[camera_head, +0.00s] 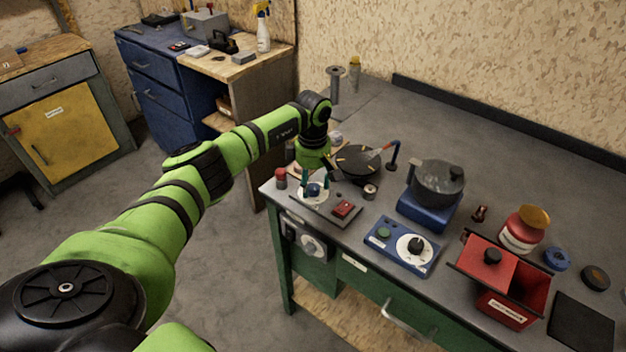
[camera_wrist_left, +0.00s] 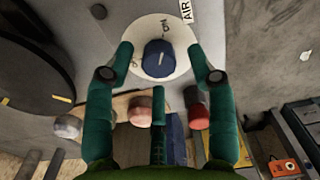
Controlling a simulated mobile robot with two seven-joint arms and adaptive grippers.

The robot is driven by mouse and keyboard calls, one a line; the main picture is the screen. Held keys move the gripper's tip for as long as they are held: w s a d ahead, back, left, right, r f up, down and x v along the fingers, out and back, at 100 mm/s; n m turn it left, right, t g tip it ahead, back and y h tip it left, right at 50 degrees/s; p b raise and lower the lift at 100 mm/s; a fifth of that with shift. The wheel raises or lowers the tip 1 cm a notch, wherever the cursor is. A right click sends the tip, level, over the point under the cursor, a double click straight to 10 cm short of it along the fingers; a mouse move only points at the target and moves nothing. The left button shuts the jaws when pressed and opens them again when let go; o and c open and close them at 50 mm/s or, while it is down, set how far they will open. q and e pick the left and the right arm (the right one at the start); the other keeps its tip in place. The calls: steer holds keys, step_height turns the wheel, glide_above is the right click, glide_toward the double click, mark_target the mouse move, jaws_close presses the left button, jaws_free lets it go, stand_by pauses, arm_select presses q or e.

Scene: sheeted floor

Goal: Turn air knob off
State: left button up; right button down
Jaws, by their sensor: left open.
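The air knob (camera_wrist_left: 158,60) is a round blue knob with a pale pointer line, on a white dial beside a label reading AIR. In the head view, the knob (camera_head: 313,190) sits at the near left corner of the grey workbench. My left gripper (camera_head: 317,181) is above it, pointing down. My right gripper is out of view.
A red switch (camera_head: 347,209) sits right of the dial and a red-topped item (camera_head: 280,177) left of it. A dark round plate (camera_head: 357,160) is behind. A blue control box (camera_head: 401,246), a pot (camera_head: 437,182) and a red box (camera_head: 512,290) stand farther right.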

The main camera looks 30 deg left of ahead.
arm_select(q)
steer(key=shift+f, duration=0.45)
jaws_close()
